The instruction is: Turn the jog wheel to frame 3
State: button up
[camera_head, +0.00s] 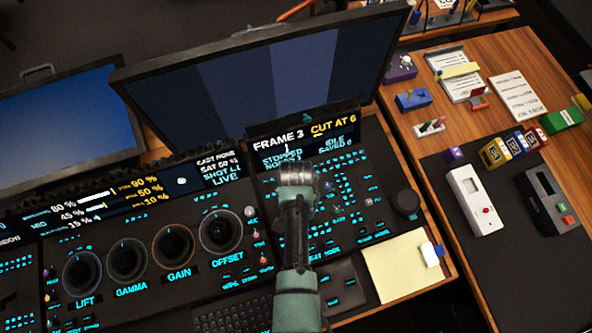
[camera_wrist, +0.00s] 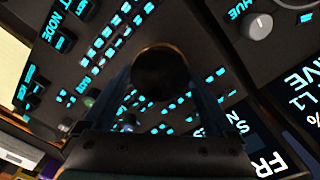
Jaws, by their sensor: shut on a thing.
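My gripper (camera_head: 297,170) reaches down over the middle of the key panel (camera_head: 352,165), just below the display (camera_head: 300,140). The display reads FRAME 3, CUT AT 6 and STOPPED. In the wrist view, a dark round knob (camera_wrist: 160,70) sits between the fingers, which are shut on it. In the head view my gripper hides this knob. I see no label naming it the jog wheel. A separate larger black knob (camera_head: 405,203) stands free at the panel's right edge.
Several small knobs and lit keys surround my gripper. A grey HUE knob (camera_wrist: 257,25) is nearby. Ringed trackballs, such as OFFSET (camera_head: 221,231), are to the left. A large monitor (camera_head: 265,75) stands behind. A yellow note pad (camera_head: 405,265) lies front right.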

jog(key=shift+w+r, duration=0.1)
jog(key=shift+w, duration=0.05)
jog(key=o, duration=1)
jog(key=shift+o, duration=0.2)
notch_tip(320, 180, up, 13)
